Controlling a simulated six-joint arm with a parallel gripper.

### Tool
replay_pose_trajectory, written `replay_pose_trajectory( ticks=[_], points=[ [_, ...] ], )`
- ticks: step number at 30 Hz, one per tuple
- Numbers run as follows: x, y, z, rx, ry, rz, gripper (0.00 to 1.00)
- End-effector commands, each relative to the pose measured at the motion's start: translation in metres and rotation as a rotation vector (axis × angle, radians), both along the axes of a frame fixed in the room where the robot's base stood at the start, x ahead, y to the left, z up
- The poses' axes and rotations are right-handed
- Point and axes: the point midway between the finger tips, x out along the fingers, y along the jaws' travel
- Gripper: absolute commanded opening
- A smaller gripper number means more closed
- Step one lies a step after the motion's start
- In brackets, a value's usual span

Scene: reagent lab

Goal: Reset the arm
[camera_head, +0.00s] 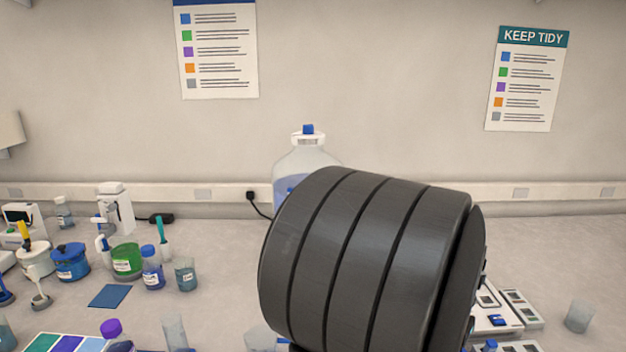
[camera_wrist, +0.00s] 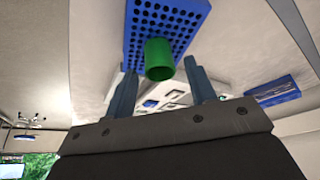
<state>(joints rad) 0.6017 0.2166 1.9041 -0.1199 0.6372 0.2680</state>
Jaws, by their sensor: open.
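My gripper (camera_wrist: 160,67) shows in the wrist view with its two grey-blue fingers spread apart, open. A green cylinder (camera_wrist: 159,60) appears between the fingertips in the picture. I cannot tell how far beyond them it is, or whether it touches the blue perforated rack (camera_wrist: 143,22) behind it. In the head view, my dark ribbed arm link fills the centre right and hides the bench behind it; my gripper does not show there.
On the bench at left in the head view are a green-filled beaker (camera_head: 126,260), a blue-capped bottle (camera_head: 152,268) and a blue pot (camera_head: 70,262). A large clear jug (camera_head: 305,160) stands behind my arm. A glass beaker (camera_head: 579,316) stands at far right.

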Motion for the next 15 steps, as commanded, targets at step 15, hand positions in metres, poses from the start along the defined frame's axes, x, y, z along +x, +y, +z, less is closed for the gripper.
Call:
replay_pose_trajectory(
  ticks=[15],
  points=[
    [0.006, -0.006, -0.006, -0.001, -0.002, -0.001, 0.51]
  ],
)
